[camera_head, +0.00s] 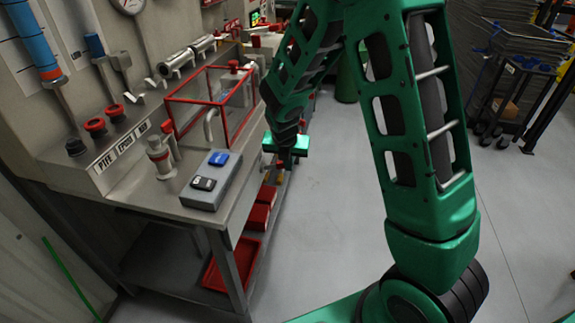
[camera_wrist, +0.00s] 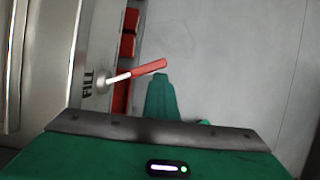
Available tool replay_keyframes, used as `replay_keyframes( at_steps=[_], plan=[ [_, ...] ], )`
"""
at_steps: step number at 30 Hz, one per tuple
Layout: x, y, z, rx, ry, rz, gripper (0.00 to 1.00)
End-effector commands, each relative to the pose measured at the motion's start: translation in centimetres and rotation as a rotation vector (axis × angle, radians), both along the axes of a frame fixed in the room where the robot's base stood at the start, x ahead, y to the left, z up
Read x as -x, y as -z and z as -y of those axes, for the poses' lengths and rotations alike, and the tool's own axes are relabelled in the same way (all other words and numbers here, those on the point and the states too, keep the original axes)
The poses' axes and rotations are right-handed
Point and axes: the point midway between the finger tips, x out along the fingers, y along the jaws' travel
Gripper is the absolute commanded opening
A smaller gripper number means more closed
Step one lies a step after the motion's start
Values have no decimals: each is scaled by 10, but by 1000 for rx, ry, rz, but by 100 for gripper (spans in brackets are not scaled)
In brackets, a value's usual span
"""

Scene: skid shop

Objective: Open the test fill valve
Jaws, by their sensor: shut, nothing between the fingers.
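The fill valve shows in the wrist view as a lever with a red handle (camera_wrist: 150,68) on a pale stem. It sticks out from a grey panel edge beside the word FILL (camera_wrist: 88,83). The lever points right and slightly up in the picture. My gripper (camera_wrist: 160,78) is shut and empty, its green fingertips just below the handle's outer end in the picture. I cannot tell whether they touch it. In the head view my gripper (camera_head: 285,168) hangs beside the bench's right edge, and the valve cannot be made out clearly there.
The steel bench (camera_head: 150,188) holds a red-framed clear box (camera_head: 207,100) and a grey switch box (camera_head: 211,180) with a blue button. Red bins (camera_head: 257,217) and a red tray (camera_head: 232,265) sit below. Grey floor to the right is clear; a dark cart (camera_head: 512,95) stands far right.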

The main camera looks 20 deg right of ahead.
Motion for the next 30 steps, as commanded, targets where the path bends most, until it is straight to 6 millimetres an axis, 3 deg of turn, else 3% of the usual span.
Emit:
replay_keyframes(
  at_steps=[8,21,30],
  plan=[
    [-5,-18,5,5,10,24,0],
    [19,-80,-3,1,1,8,0],
    [25,-93,-6,0,-4,2,0]
  ],
)
